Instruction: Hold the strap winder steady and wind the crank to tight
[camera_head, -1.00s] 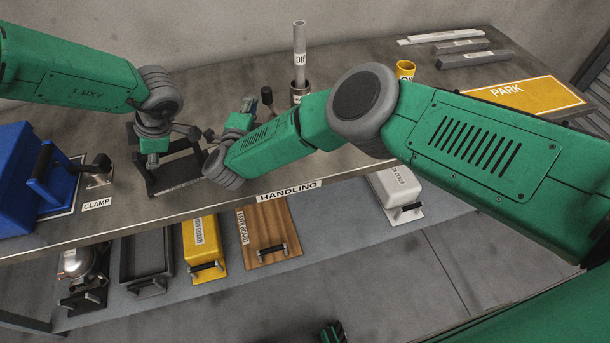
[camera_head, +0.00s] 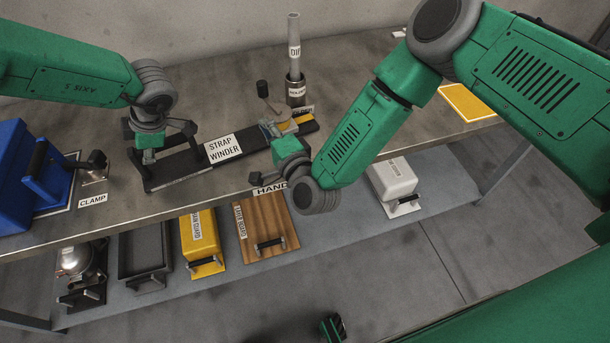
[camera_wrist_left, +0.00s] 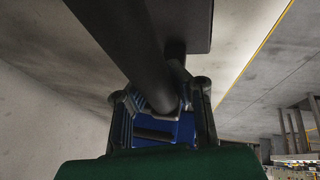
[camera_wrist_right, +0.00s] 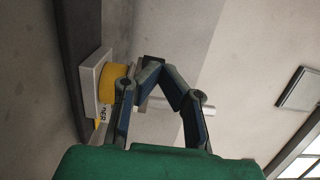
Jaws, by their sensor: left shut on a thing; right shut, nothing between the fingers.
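The strap winder (camera_head: 192,163) is a long black base with a white label, lying on the bench. My left gripper (camera_head: 160,141) is shut on the black handle at its left end. In the left wrist view the dark handle bar (camera_wrist_left: 140,50) runs between the fingers of my left gripper (camera_wrist_left: 160,108). The crank (camera_head: 267,101), with a dark upright knob, stands at the winder's right end, beside a yellow part (camera_head: 304,119). My right gripper (camera_head: 268,127) is shut and empty just in front of the crank. In the right wrist view, its closed fingertips (camera_wrist_right: 152,68) are beside the yellow round part (camera_wrist_right: 112,82).
A metal cup with a grey rod (camera_head: 294,62) stands behind the crank. A blue box (camera_head: 18,165) and a clamp (camera_head: 95,168) are at the left. A yellow parking area (camera_head: 470,103) is at the right. The lower shelf holds several items, including a yellow block (camera_head: 202,240).

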